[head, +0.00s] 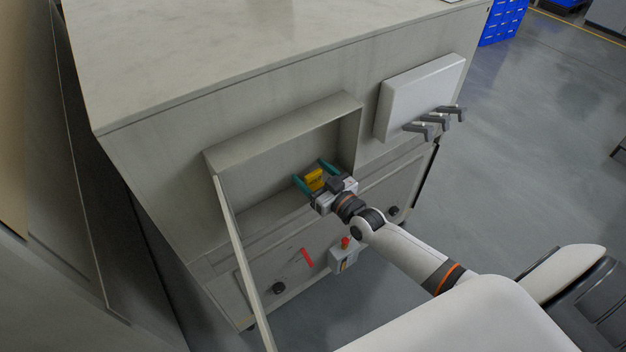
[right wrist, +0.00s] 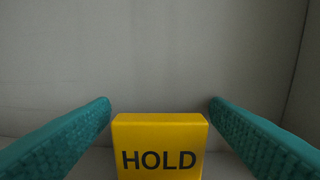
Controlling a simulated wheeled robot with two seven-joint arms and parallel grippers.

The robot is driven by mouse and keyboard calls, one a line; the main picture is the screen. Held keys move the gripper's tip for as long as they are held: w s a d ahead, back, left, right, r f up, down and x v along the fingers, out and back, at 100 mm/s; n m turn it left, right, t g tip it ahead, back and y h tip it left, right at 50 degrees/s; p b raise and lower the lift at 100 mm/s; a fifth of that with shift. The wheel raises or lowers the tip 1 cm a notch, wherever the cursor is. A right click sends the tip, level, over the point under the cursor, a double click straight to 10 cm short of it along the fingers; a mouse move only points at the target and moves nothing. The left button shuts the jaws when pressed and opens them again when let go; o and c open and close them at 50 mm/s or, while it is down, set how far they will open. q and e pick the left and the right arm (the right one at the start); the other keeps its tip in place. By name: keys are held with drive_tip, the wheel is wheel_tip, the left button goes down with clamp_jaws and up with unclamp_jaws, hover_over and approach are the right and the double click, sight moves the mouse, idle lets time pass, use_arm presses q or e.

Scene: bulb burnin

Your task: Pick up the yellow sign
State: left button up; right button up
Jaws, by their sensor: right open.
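The yellow sign (head: 315,179) stands inside the open recess of the grey cabinet. It also shows in the right wrist view (right wrist: 160,145) with the black word HOLD on its front; its lower part is cut off by the picture's edge. My right gripper (head: 316,176) reaches into the recess. Its two teal fingers are open, one on each side of the sign, with a visible gap to it in the right wrist view. My left gripper is not in view.
The recess (head: 235,160) has a frame around it and a back wall close behind the sign. A grey box with black levers (head: 420,95) is on the cabinet's right. Below the recess is a small box with a red button (head: 344,254). Open floor (head: 560,140) lies right.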

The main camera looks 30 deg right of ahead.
drive_tip(key=c, duration=1.1)
drive_tip(key=shift+o, duration=0.2)
